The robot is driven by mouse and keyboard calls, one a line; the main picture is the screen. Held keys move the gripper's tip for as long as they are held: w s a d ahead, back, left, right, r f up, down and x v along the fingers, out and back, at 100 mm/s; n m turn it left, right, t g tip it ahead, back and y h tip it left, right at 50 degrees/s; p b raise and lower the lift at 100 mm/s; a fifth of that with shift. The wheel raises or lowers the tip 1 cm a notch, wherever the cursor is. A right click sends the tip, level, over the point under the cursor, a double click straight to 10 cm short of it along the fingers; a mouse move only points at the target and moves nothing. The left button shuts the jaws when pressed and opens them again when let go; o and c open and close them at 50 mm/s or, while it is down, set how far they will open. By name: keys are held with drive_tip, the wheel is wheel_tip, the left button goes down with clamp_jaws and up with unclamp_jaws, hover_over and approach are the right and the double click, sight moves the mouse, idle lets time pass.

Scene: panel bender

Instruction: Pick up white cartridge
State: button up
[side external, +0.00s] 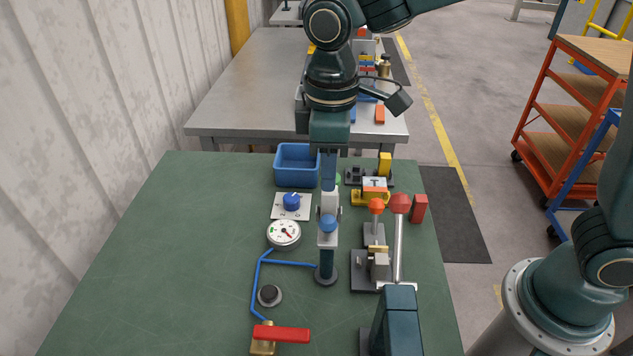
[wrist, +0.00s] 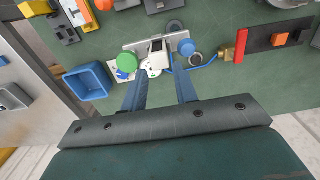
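The white cartridge (side external: 330,202) stands upright in a holder on a post, between a blue knob (side external: 328,224) and a green knob (side external: 338,180). In the wrist view the cartridge (wrist: 158,48) shows between the green knob (wrist: 127,62) and the blue knob (wrist: 186,47). My gripper (side external: 328,188) points down just above the cartridge in the side view. In the wrist view my gripper (wrist: 159,76) has its two fingers apart with nothing held. The cartridge lies beyond the fingertips, lined up with the gap. I cannot tell whether the fingers touch it. The cartridge's lower part is hidden.
A blue bin (side external: 297,166) stands behind, left of my gripper. A gauge (side external: 284,234) and a blue pipe (side external: 288,263) lie left of the post. A toggle clamp with a red handle (side external: 400,203) stands at right. The green table (side external: 180,260) is bare at left.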

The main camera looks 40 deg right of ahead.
sight(329, 205)
drive_tip(key=shift+d+f, duration=0.1)
drive_tip(key=shift+f, duration=2.5)
drive_tip(key=c, duration=0.5)
